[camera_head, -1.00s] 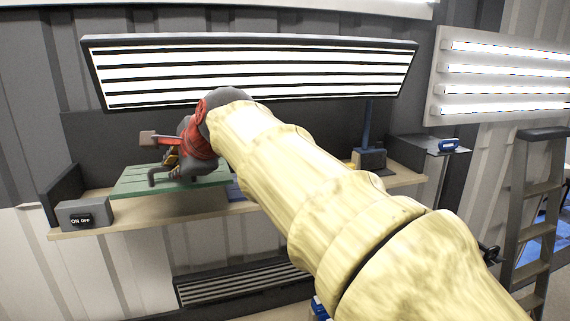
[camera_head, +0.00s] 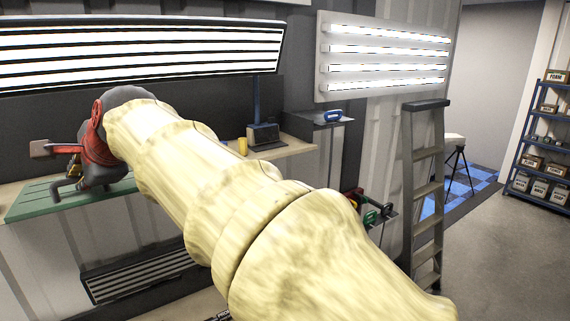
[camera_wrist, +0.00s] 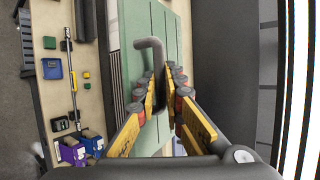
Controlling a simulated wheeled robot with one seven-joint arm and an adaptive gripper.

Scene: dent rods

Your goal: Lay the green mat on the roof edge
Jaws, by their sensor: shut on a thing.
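The green mat (camera_head: 62,200) is a flat, grooved green panel with a bent grey handle on it. In the head view it is at the left, by the workbench's front edge. It fills the middle of the wrist view (camera_wrist: 172,38). My gripper (camera_head: 72,172) has its yellow fingers on either side of the grey handle in the wrist view (camera_wrist: 163,85) and is shut on it. My arm hides the mat's right part in the head view. I cannot make out a roof edge in either view.
The workbench (camera_head: 290,151) runs behind my arm, with a yellow cup (camera_head: 243,146) and a dark device (camera_head: 265,137) on it. A stepladder (camera_head: 425,190) stands right of centre. A shelf rack (camera_head: 541,150) is at far right. Open floor (camera_head: 490,250) lies before it.

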